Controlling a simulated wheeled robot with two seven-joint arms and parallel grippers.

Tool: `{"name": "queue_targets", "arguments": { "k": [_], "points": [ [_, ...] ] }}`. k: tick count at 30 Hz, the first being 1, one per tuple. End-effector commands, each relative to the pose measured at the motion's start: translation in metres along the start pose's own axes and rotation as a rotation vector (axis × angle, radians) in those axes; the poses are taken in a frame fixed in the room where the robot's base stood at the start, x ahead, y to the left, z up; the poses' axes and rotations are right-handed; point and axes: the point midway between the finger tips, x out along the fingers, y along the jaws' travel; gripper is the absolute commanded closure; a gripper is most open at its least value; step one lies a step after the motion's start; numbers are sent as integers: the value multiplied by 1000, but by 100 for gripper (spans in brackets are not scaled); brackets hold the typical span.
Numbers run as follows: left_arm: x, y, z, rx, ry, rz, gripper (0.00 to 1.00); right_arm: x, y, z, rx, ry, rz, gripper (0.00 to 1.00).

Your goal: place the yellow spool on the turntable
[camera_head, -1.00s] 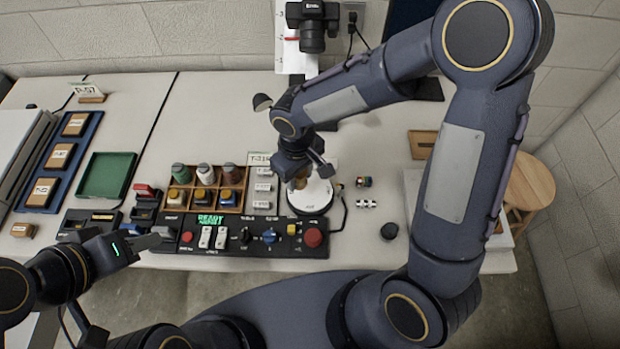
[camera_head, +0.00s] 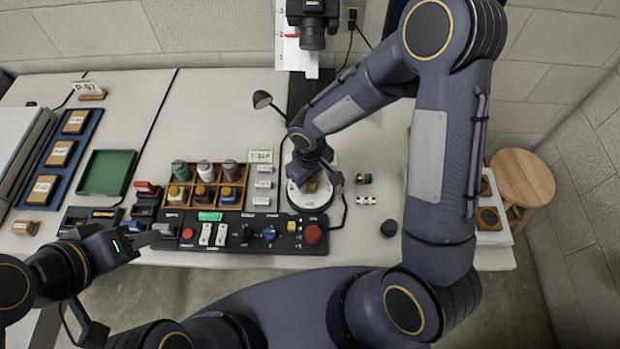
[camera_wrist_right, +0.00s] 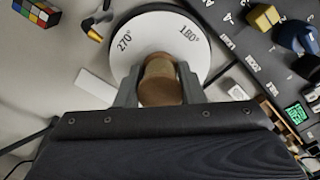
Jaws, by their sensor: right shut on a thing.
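The turntable (camera_head: 297,199) is a white disc with a dark rim behind the control panel. It also shows in the right wrist view (camera_wrist_right: 160,35), with 270° and 180° marks. My right gripper (camera_head: 312,184) is over the disc, shut on a tan-brown, spool-like cylinder (camera_wrist_right: 160,82). Its colour looks brown rather than clear yellow. The gripper hides part of it, and I cannot tell whether its base touches the disc. A wooden rack (camera_head: 191,206) holds several spools, including a yellowish one (camera_head: 178,192). My left gripper (camera_head: 150,239) is left of the panel, its jaw opening unclear.
The black control panel (camera_head: 256,243) has a red button, knobs and a green display. A lamp (camera_head: 262,100) stands behind. A green tray (camera_head: 107,173) is at left.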

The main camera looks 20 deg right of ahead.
Motion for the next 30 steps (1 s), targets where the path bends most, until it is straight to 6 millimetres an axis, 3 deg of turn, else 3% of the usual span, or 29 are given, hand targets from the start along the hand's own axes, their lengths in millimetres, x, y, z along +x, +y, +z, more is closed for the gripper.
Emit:
{"name": "queue_targets", "arguments": {
  "k": [1,2,6,14,19,30],
  "points": [
    [3,-1,2,0,0,0,64,3,0,0,0,0,0,87],
    [2,-1,1,0,0,0,64,2,0,0,0,0,0,61],
    [1,0,1,0,0,0,64,1,0,0,0,0,0,43],
    [1,0,0,0,0,0,64,1,0,0,0,0,0,43],
    [-2,1,-1,0,0,0,64,-11,0,-1,2,2,2,43],
    [-3,1,-2,0,0,0,64,-88,0,-1,2,6,2,43]
  ]
}}
